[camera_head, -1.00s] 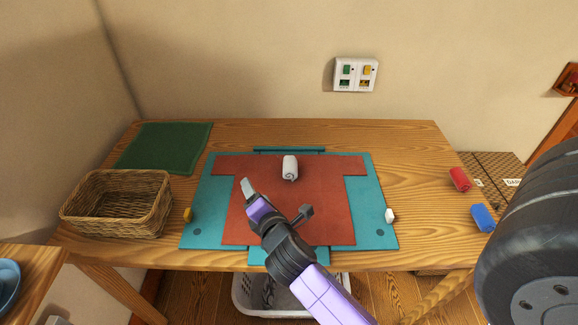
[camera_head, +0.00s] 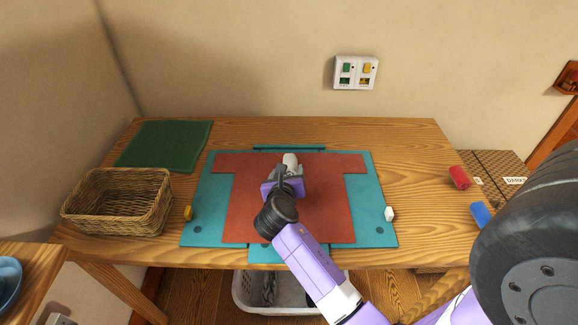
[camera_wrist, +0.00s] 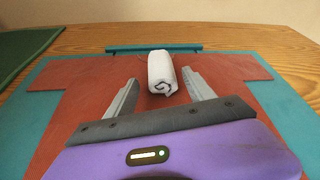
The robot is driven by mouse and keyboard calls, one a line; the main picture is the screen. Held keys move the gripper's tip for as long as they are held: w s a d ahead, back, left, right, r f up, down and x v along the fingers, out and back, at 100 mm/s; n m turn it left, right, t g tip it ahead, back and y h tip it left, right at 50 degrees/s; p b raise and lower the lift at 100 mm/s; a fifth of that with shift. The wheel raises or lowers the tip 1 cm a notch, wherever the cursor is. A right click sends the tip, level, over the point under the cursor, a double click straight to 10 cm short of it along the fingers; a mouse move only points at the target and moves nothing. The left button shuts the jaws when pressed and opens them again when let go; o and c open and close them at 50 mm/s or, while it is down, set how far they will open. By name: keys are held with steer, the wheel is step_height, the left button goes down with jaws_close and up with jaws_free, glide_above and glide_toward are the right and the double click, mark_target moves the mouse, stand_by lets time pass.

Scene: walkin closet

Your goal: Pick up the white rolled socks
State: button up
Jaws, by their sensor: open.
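The white rolled socks (camera_wrist: 162,72) lie on the red shirt-shaped piece (camera_wrist: 90,85) in the wrist view, a small white roll with a dark spiral at its near end. In the head view the socks (camera_head: 290,159) are partly hidden behind my gripper (camera_head: 287,172). My gripper (camera_wrist: 160,97) is open and empty. Its two fingers point toward the socks, one on each side of their near end. The socks look just beyond or barely between the fingertips; I cannot tell the exact depth.
The red piece lies on a teal board (camera_head: 372,200) on the wooden table (camera_head: 410,150). A wicker basket (camera_head: 120,203) and green mat (camera_head: 165,146) are at left. A yellow item (camera_head: 188,212) and white item (camera_head: 390,213) flank the board. Red (camera_head: 460,177) and blue (camera_head: 481,214) rolls lie at right.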

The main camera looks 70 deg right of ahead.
mark_target(288, 171)
steer(key=x, duration=0.3)
steer(key=shift+w+d, duration=0.15)
steer(key=c, duration=1.1)
steer(key=shift+r, duration=0.15)
